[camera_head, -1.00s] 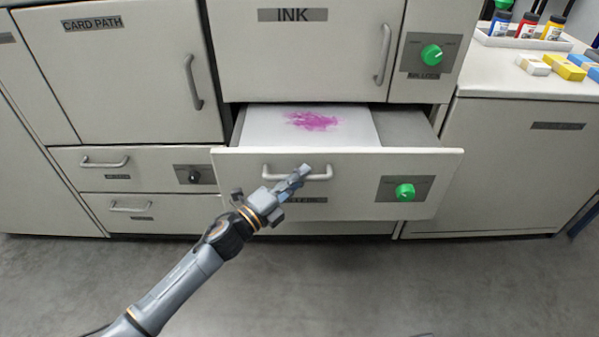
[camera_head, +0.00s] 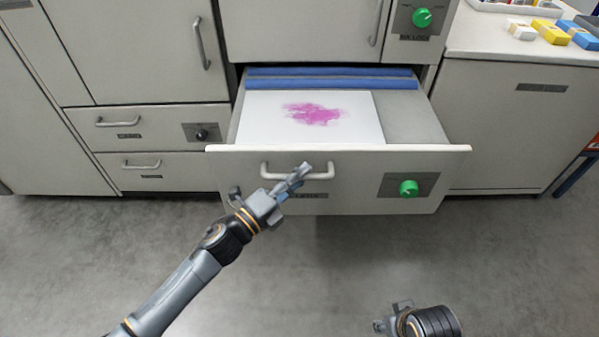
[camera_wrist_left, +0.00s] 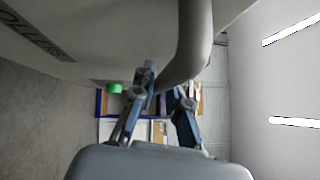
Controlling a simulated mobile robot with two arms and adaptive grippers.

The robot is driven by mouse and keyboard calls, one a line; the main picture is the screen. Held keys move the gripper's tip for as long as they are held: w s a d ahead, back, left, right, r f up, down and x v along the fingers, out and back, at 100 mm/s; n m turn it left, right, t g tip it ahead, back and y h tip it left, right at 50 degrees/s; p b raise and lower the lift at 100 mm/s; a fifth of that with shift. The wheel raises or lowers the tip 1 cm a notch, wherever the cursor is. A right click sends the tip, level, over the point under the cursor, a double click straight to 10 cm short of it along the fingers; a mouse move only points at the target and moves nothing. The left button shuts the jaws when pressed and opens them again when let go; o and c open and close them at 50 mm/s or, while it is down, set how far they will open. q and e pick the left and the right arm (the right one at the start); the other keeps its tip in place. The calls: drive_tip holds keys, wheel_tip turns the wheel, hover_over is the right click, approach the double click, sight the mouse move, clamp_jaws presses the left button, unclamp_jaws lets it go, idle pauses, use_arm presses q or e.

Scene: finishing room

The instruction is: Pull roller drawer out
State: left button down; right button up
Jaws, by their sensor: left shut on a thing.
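The roller drawer (camera_head: 340,179) is pulled out from the cabinet. Inside it lie a white sheet with a magenta smear (camera_head: 262,121) and, at the back, blue rollers (camera_head: 330,78). My left gripper (camera_head: 299,176) is shut on the drawer's handle (camera_head: 270,172). In the left wrist view, the fingers (camera_wrist_left: 160,100) are at the curved grey handle (camera_wrist_left: 195,45). A green knob (camera_head: 408,188) is on the drawer front's right side. My right gripper (camera_head: 390,322) shows at the bottom edge; its fingers are too small and cut off to judge.
Two shut drawers (camera_head: 150,126) are left of the open one. The upper cabinet door (camera_head: 300,30) is closed. The side counter (camera_head: 480,35) at right holds yellow, white and blue boxes (camera_head: 550,31) and a tray. The grey floor (camera_head: 330,265) in front is clear.

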use_arm(q)
drive_tip(key=c, duration=1.3)
unclamp_jaws()
drive_tip(key=shift+c, duration=0.2)
drive_tip(key=shift+a, duration=0.1)
drive_tip(key=v, duration=1.2)
